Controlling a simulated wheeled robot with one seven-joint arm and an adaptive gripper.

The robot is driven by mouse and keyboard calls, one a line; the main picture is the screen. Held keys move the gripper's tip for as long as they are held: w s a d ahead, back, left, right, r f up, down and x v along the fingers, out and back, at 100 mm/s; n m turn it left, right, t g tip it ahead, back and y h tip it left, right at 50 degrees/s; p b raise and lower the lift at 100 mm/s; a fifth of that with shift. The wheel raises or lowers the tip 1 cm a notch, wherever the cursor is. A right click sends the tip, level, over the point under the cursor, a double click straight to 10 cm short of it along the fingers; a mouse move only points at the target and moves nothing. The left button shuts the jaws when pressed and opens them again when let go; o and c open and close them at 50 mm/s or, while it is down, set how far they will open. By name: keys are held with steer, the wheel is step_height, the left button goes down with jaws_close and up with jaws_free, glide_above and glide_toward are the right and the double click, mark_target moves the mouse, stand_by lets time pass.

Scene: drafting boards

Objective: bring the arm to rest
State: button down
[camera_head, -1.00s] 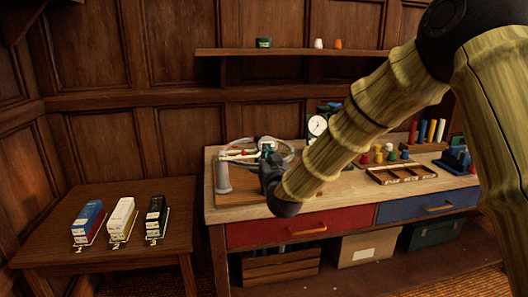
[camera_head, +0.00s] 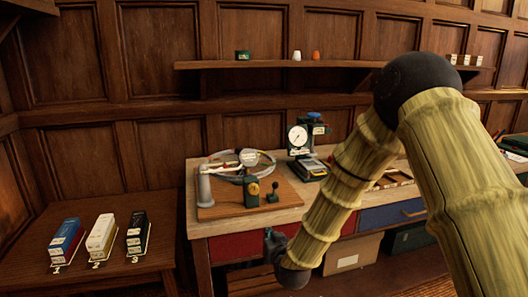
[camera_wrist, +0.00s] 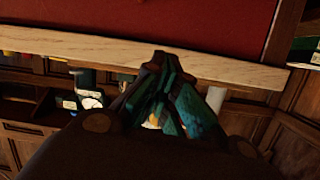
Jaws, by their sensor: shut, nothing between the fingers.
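My bamboo-like arm crosses the right side of the head view, bent at a black joint. Its dark gripper (camera_head: 273,245) hangs in front of the red drawer (camera_head: 232,247) of the workbench, below the bench top. In the wrist view the fingers of my gripper (camera_wrist: 162,62) are together, with nothing held between them.
On the bench stand a wooden board (camera_head: 225,207) with tubing and a gauge device (camera_head: 299,138). A side table (camera_head: 30,262) at left holds blue, white and black blocks by numbers. A wall shelf (camera_head: 220,65) carries small items. A cardboard box (camera_head: 350,254) sits below.

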steer(key=s+d+f+m+g+h+p, duration=0.1)
steer(key=s+d+f+g, duration=0.4)
steer(key=s+f, duration=0.65)
steer(key=s+d+f+g+h+p, duration=0.1)
steer(key=s+d+f+g, duration=0.1)
steer(key=s+d+f, duration=0.7)
steer(key=s+d+f+g, duration=0.2)
steer(key=s+f, duration=0.1)
steer(key=s, duration=0.7)
steer(key=s+d+f+g+h, duration=0.1)
steer(key=s+d+f+g, duration=0.1)
steer(key=s, duration=0.8)
steer(key=s+d+f+m+g+p, duration=0.1)
steer(key=s+d+f+g, duration=0.2)
steer(key=s, duration=0.8)
step_height(320, 180, down, 3)
steer(key=shift+d+r+h, duration=0.2)
steer(key=shift+h, duration=0.1)
